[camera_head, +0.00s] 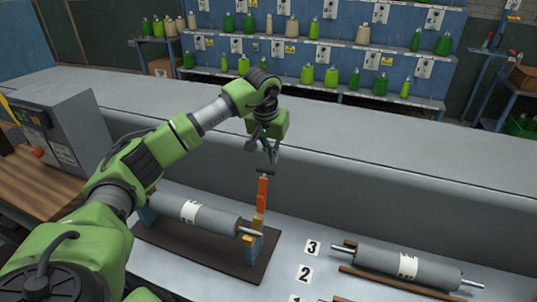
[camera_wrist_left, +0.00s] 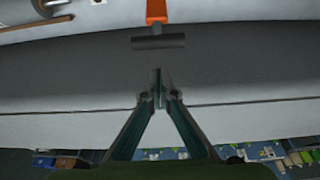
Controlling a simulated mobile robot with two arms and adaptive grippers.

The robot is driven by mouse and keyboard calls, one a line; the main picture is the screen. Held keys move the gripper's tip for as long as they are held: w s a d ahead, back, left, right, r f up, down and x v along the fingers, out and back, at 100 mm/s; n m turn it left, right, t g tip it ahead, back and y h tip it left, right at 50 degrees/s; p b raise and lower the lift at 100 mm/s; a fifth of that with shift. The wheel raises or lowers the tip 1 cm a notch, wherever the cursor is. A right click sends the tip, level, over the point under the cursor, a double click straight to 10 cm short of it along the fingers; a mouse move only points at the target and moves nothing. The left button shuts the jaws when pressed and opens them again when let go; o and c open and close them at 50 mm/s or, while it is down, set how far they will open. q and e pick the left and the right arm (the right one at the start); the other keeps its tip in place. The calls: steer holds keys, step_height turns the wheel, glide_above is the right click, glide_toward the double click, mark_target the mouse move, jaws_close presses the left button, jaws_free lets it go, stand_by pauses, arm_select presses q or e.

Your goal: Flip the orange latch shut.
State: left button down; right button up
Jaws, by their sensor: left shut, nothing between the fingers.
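The orange latch (camera_head: 262,193) stands upright at the right end of the roller stand, with a dark crossbar handle (camera_head: 265,173) on top. In the left wrist view the orange latch (camera_wrist_left: 156,10) enters from the top edge, with its dark crossbar (camera_wrist_left: 158,42) below it. My left gripper (camera_head: 270,155) is just above the crossbar, shut and empty. In the left wrist view its fingertips (camera_wrist_left: 160,88) meet, and a gap shows between them and the crossbar. A grey roller (camera_head: 195,212) lies in the stand beneath the raised latch. My right gripper is not in view.
The stand has a brown base board (camera_head: 205,247). A second grey roller (camera_head: 385,262) lies to the right, near number cards (camera_head: 312,247). A control box (camera_head: 62,130) stands at left. Shelves with green bottles (camera_head: 307,73) are at the back. The grey ledge behind the latch is clear.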

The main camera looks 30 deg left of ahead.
arm_select(q)
steer(key=s, duration=0.1)
steer(key=s+p, duration=0.1)
steer(key=s, duration=0.1)
steer(key=shift+d+r, duration=0.1)
steer(key=shift+d, duration=0.2)
